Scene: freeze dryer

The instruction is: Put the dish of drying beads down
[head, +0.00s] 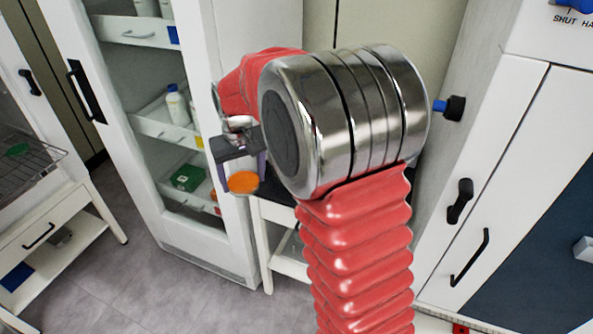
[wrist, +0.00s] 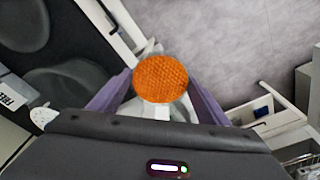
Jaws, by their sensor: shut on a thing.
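The dish of drying beads (head: 243,182) shows as a round orange disc at the end of my gripper (head: 242,172). In the wrist view, the dish (wrist: 160,79) is full of orange beads and sits between the tips of the two purple fingers of my gripper (wrist: 160,88). The gripper is shut on it. A small white part shows just below the dish, between the fingers. The dish is held in the air. In the wrist view, grey floor lies behind its right side and a white frame edge behind its left.
A white stand with a dark top (head: 275,187) is partly hidden behind my arm. A glass-front cabinet (head: 150,100) with bottles on its shelves stands left. A rack cart (head: 45,185) is far left. White cabinet doors (head: 500,170) with black handles are at right. Grey floor (head: 140,285) is clear.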

